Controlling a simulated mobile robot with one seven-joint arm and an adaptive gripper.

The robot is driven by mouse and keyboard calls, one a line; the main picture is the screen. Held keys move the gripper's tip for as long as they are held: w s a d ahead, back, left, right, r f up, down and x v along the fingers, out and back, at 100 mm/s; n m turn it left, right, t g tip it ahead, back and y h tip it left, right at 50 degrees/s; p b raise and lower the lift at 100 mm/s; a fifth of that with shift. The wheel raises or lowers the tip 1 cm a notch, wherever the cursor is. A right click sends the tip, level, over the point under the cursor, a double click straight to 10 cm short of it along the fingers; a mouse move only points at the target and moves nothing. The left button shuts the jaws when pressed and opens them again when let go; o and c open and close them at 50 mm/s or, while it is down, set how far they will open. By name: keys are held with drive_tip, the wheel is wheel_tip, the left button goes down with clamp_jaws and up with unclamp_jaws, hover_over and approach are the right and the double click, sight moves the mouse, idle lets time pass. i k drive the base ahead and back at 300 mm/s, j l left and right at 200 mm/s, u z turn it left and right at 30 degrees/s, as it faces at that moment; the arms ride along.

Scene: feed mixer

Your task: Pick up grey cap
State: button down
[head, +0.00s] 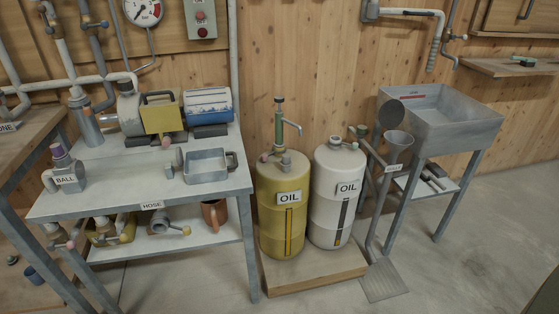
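A small grey round piece (179,158), which may be the grey cap, stands on the table top just left of a grey open metal box (206,166). Other grey cap-like parts show too: a fitting on top of the white OIL drum (336,142) and a round grey disc (391,113) above a grey funnel (398,145). I cannot tell for sure which of these is the grey cap. My gripper is not in view.
The grey table (110,203) also holds a yellow machine (161,115), a blue-and-white machine (208,105) and a BALL-labelled part (66,179). A yellow OIL drum (281,220) stands right of it on a wooden platform (318,271). A metal sink (450,115) stands farther right.

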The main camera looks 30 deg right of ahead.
sight(285, 163)
drive_tip(key=z, duration=1.35)
